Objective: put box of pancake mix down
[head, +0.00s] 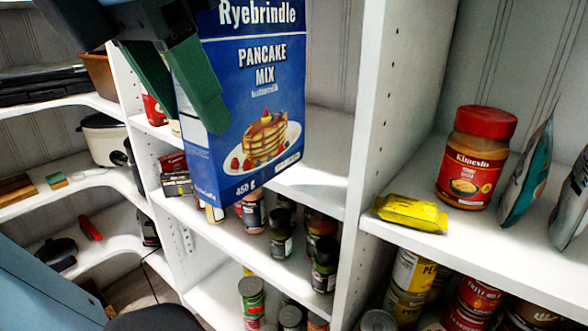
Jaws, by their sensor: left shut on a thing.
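The box of pancake mix (268,95) is blue with a picture of pancakes. It hangs slightly tilted in front of the white shelves in the head view, its top cut off by the frame edge. My left gripper (180,85), with dark green fingers, comes from the top left and is shut on the box's left side. One finger lies over the front of the box. The box hides part of the shelf (325,150) behind it, whose visible right part is bare. My right gripper is not in view.
The right shelf holds a red-lidded jar (472,155), a yellow packet (411,213) and standing pouches (527,175). A white upright (375,100) divides the bays. Several jars (281,232) and cans (252,297) stand below. A white cooker (103,140) is at left.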

